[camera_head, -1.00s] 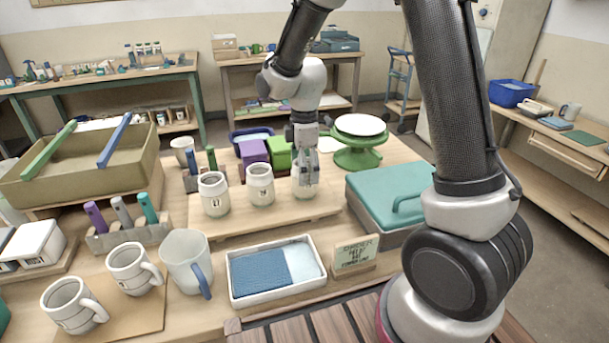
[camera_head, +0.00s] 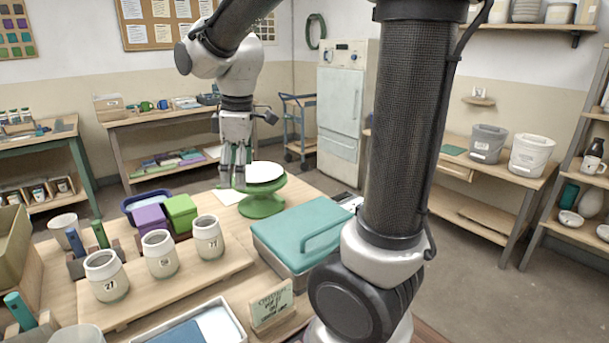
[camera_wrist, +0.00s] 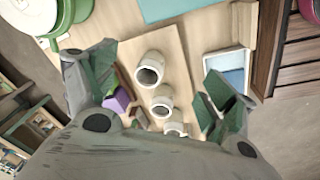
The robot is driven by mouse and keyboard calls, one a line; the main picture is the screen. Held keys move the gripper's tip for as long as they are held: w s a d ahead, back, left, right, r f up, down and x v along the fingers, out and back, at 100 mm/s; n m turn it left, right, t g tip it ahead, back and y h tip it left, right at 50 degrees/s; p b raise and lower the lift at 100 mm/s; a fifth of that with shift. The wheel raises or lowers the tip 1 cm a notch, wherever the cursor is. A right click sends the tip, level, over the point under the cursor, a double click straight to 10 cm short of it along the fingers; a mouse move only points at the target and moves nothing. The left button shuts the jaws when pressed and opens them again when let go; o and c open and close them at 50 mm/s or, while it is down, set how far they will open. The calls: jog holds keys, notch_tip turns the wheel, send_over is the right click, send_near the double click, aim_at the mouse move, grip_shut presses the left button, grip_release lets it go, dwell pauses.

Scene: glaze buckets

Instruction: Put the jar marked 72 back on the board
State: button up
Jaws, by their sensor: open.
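Three white jars stand upright in a row on the pale wooden board (camera_head: 190,287). The left one (camera_head: 106,280) reads 27; the middle jar (camera_head: 161,255) has a mark too small to read surely. The right jar (camera_head: 208,239), at the board's right end, has a mark starting with 7; its second digit is unclear. My gripper (camera_head: 232,184) is open and empty, above and behind the right jar, in front of the green stand. In the wrist view my open fingers (camera_wrist: 160,78) frame the board, with the nearest jar (camera_wrist: 150,69) standing clear between them.
A green stand (camera_head: 262,203) with a white top is close beside my gripper. A teal-lidded box (camera_head: 300,232) lies right of the board. Purple (camera_head: 150,218) and green (camera_head: 180,212) blocks stand behind the jars. A small sign (camera_head: 271,306) stands in front.

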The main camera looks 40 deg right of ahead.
jog(key=s+d+r+m+t, duration=0.1)
jog(key=s+d+m, duration=0.3)
jog(key=s, duration=0.4)
jog(key=s+d+r+m+t, duration=0.1)
jog(key=s+d+m, duration=0.2)
jog(key=s+m, duration=0.4)
jog(key=shift+s+d+r+t, duration=0.3)
jog(key=shift+s+d, duration=0.1)
jog(key=shift+s, duration=0.4)
